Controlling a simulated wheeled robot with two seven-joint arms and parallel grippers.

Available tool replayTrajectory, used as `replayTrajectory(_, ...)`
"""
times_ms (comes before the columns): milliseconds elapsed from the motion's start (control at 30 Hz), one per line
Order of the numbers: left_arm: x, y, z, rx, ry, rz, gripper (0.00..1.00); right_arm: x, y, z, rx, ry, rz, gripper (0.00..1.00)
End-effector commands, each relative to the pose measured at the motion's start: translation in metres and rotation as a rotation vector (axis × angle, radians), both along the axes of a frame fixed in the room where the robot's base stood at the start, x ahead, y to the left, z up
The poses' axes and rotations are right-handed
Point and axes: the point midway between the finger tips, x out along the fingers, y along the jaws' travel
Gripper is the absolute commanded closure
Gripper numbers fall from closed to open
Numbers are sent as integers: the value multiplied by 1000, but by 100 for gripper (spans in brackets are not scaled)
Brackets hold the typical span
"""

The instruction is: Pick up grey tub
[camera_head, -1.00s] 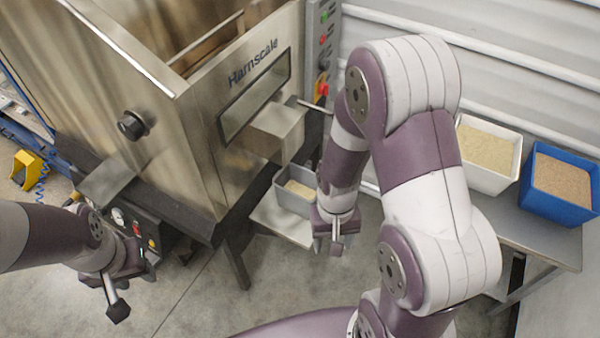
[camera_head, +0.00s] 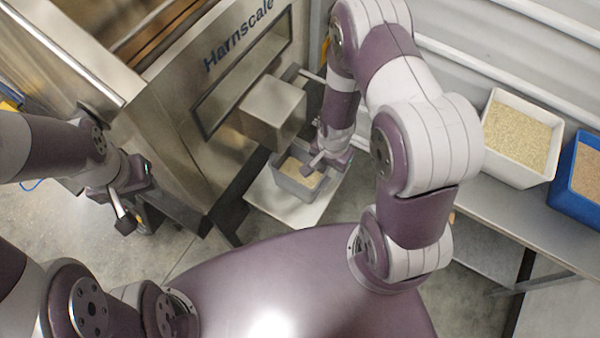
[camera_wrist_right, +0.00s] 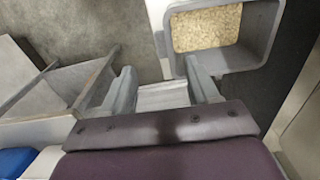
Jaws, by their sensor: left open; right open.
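The grey tub (camera_head: 288,187), partly full of pale grain, sits on a light shelf (camera_head: 258,198) below the hopper's metal spout. In the right wrist view the grey tub (camera_wrist_right: 232,59) is at the top, right of centre. My right gripper (camera_head: 318,164) is at the tub's right side and covers part of it in the head view. In the right wrist view my right gripper (camera_wrist_right: 163,84) is open with nothing between its fingers; its right finger overlaps the tub's near wall. I cannot tell whether they touch.
The steel hopper's spout (camera_head: 272,112) hangs just above and left of the tub. A white tub (camera_head: 515,178) of grain and a blue tub (camera_head: 566,200) stand on a metal bench (camera_head: 500,220) at the right. Floor is open in front of the shelf.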

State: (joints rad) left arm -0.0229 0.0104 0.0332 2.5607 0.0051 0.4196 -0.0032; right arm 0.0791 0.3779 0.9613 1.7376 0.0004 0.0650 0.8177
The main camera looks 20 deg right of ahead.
Motion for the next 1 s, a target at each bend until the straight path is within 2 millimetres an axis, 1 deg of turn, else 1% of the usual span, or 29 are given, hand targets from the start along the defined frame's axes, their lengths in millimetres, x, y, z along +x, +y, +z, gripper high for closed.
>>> replayTrajectory(33,0,0,-4,0,0,0,57,-1,0,-13,0,3,1,40)
replayTrajectory(233,0,0,-6,0,-1,0,57,1,1,-37,0,1,2,40)
replayTrajectory(400,0,0,-12,0,0,0,57,4,3,-71,0,1,3,40)
replayTrajectory(433,0,0,-13,0,0,0,57,5,3,-75,0,1,3,40)
replayTrajectory(533,0,0,-14,0,0,0,57,5,3,-82,1,-1,2,40)
replayTrajectory(733,0,0,-13,0,0,0,57,5,3,-81,1,-1,2,40)
replayTrajectory(767,0,0,-13,0,0,0,57,5,3,-81,0,0,2,50)
replayTrajectory(800,0,0,-13,0,0,0,57,5,3,-81,0,0,2,63)
replayTrajectory(867,0,0,-13,0,0,0,57,5,3,-81,0,0,3,83)
replayTrajectory(900,0,0,-13,0,0,0,57,5,3,-81,1,-1,3,96)
replayTrajectory(933,0,0,-13,0,0,0,57,5,3,-81,1,-1,3,100)
replayTrajectory(1000,0,0,-13,0,-1,0,57,5,3,-81,1,-1,3,100)
